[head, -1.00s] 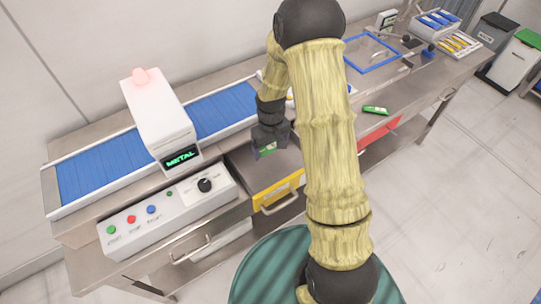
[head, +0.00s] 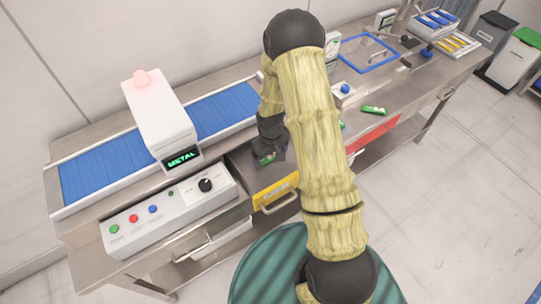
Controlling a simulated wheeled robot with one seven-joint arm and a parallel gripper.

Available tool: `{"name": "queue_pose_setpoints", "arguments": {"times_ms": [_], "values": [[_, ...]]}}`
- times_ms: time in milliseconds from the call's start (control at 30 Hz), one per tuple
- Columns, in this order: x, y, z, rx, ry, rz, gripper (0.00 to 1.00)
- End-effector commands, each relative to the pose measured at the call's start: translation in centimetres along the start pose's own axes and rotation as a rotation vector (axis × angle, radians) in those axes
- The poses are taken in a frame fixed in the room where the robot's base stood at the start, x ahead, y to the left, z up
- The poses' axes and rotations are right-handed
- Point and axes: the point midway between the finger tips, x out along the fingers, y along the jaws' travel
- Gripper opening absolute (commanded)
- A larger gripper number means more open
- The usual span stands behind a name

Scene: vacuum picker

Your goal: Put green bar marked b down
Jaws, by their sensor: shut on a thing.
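My gripper (head: 270,157) is shut on a green bar (head: 268,158), seen small and partly covered by the fingers; its marking cannot be read. The gripper hangs over the worktop and the drawer area with the yellow front (head: 276,194), to the right of the metal detector. I cannot tell whether the bar touches a surface. Another green bar (head: 375,110) lies on the steel table to the right of my arm. A further bit of green (head: 342,125) shows at my arm's edge.
The metal detector (head: 160,118) reads METAL and straddles a blue conveyor (head: 222,108). A control box (head: 170,208) with buttons stands in front. A blue frame (head: 370,57), a red drawer (head: 373,133) and a tray of bars (head: 458,44) are at right. Bins stand far right.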

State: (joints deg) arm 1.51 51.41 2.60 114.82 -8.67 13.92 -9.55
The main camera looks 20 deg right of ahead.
Motion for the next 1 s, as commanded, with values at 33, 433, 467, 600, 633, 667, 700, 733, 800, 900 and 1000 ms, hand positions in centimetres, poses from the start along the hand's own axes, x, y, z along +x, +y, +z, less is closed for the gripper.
{"name": "queue_pose_setpoints", "arguments": {"times_ms": [33, 433, 467, 600, 633, 667, 700, 733, 800, 900, 1000], "values": [[0.0, 0.0, 0.0, 0.0, 0.0, 0.0, 0.61], [0.3, 0.0, 0.0, 0.001, -0.001, 0.0, 1.0], [0.3, 0.0, 0.0, 0.001, -0.001, 0.0, 1.0], [0.0, 0.0, 0.0, 0.001, 0.0, 0.0, 1.0], [-0.1, 0.0, 0.0, 0.001, 0.0, 0.0, 1.0], [-0.2, 0.0, 0.0, 0.001, 0.001, 0.0, 1.0], [-0.4, 0.0, -0.1, 0.001, 0.001, 0.0, 1.0], [-0.6, 0.0, -0.1, 0.001, 0.001, 0.0, 1.0], [-1.3, 0.0, -0.1, 0.001, 0.003, 0.0, 1.0], [-2.6, 0.0, -0.1, 0.002, 0.004, 0.0, 1.0], [-4.1, 0.1, -0.1, 0.002, 0.004, 0.001, 1.0]]}}
